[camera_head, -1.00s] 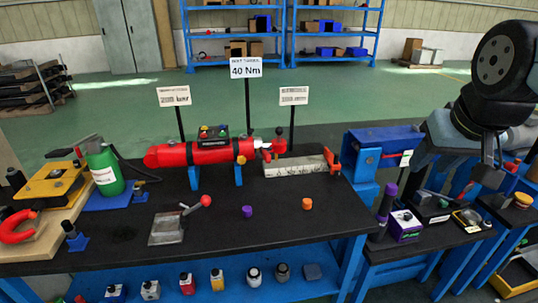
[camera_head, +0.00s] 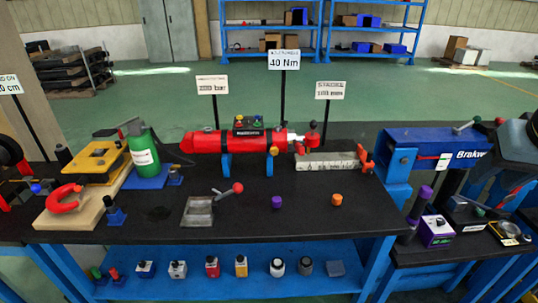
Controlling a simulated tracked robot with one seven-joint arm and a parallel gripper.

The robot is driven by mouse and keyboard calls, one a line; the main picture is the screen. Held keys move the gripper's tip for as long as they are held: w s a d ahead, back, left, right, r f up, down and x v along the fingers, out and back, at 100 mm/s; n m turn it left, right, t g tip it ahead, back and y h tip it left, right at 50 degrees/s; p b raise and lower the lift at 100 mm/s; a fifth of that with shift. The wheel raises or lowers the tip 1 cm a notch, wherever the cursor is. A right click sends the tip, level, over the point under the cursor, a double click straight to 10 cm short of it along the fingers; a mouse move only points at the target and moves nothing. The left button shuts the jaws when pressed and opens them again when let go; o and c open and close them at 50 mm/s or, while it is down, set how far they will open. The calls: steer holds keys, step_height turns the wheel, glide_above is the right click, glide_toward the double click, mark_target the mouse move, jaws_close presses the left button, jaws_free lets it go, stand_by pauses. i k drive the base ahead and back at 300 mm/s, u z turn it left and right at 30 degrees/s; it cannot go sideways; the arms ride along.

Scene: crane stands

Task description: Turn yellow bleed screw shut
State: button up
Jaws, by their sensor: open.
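A red hydraulic cylinder (camera_head: 208,142) lies across blue supports at the back of the black bench. A small yellow fitting (camera_head: 273,151) shows low near its right end, above the right blue support; it may be the bleed screw, but it is too small to tell its turn. A silver rod end with a red knob (camera_head: 312,126) sits right of the cylinder. My gripper is not in view.
Three signs on posts, one reading 40 Nm (camera_head: 284,60), rise behind the cylinder. A lever plate (camera_head: 198,212), a purple knob (camera_head: 277,202) and an orange knob (camera_head: 337,200) stand in front. A green bottle (camera_head: 145,155) is left. A blue beam (camera_head: 430,148) is right.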

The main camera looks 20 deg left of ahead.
mark_target(273, 150)
steer(key=k, duration=1.75)
steer(key=u, duration=0.7)
steer(key=i, duration=1.35)
